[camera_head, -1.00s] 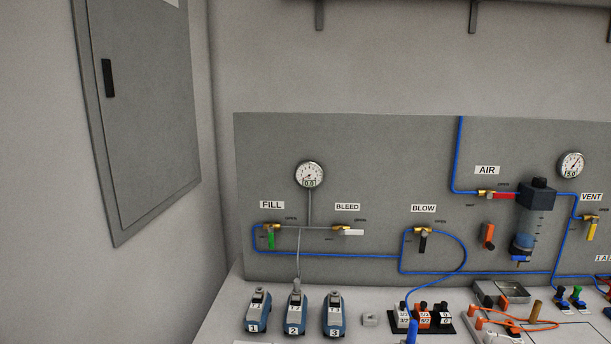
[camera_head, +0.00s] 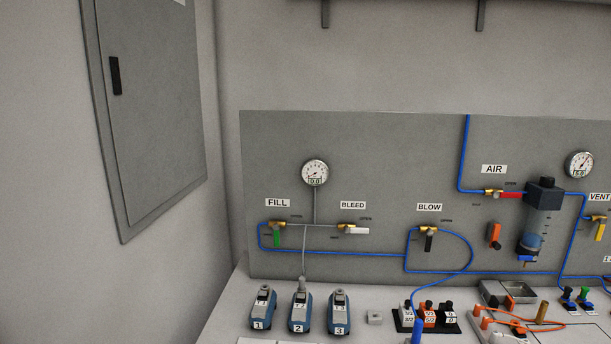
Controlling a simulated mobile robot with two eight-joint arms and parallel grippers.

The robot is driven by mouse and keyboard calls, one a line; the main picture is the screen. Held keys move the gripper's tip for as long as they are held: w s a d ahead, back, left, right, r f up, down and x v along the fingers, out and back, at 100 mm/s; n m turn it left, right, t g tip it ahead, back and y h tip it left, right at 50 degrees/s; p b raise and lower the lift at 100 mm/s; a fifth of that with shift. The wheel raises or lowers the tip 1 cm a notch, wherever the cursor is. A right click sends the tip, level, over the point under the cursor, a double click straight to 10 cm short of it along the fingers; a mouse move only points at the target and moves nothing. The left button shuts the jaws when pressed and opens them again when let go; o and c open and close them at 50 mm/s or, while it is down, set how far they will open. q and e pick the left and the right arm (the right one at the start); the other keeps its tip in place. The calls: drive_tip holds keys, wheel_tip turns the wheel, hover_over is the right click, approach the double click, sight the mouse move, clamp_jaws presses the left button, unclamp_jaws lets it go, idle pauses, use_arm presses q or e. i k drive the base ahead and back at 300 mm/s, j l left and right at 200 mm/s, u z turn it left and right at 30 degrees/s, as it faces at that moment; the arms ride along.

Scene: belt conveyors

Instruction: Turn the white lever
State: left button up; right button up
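The white lever (camera_head: 358,231) is on a brass valve (camera_head: 345,229) under the BLEED label (camera_head: 353,205) on the grey panel. The lever points to the right and lies about level, in line with the thin pipe that joins the valve from the left. An OPEN mark sits above its right end; another small mark at lower left is too small to read. Neither of my grippers is in view.
A green lever (camera_head: 277,239) and a black lever (camera_head: 428,243) hang down on the FILL and BLOW valves. A gauge (camera_head: 315,172) is above. Blue numbered devices (camera_head: 299,316) stand on the bench below. A grey cabinet (camera_head: 150,110) is at left.

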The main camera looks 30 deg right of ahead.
sight(346, 229)
drive_tip(key=z, duration=1.25)
